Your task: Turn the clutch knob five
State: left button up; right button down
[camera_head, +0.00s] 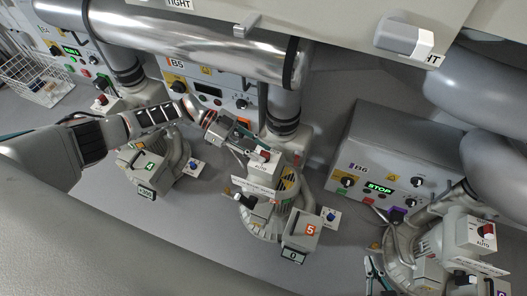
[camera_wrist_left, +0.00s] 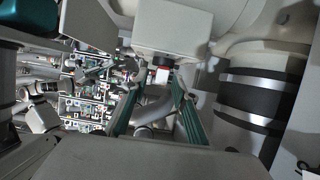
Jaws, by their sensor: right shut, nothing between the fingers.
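Blower five (camera_head: 270,215) stands in the middle of the head view, with an orange 5 on its front box (camera_head: 309,231). A grey switch box (camera_head: 262,164) with a red knob and the word AUTO sits on top of it. I cannot read which knob is marked clutch. My left gripper (camera_head: 241,140) is by this box. In the left wrist view its two teal fingers (camera_wrist_left: 157,82) are apart, with a small red and white knob (camera_wrist_left: 162,74) beyond and between their tips. My right gripper (camera_head: 374,274) shows only in part at the bottom; it is shut and empty, left of blower six.
Control panel B5 (camera_head: 210,95) is behind the left arm. Panel B6 (camera_head: 380,170) shows STOP on the right. A blue knob (camera_head: 331,216) on a small stand is right of blower five. Blower four (camera_head: 150,168) is on the left. Thick pipes cross overhead.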

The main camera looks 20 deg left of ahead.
pick_arm(q)
jog(key=v, duration=1)
jog(key=shift+a, duration=0.2)
jog(key=shift+a+r, duration=0.1)
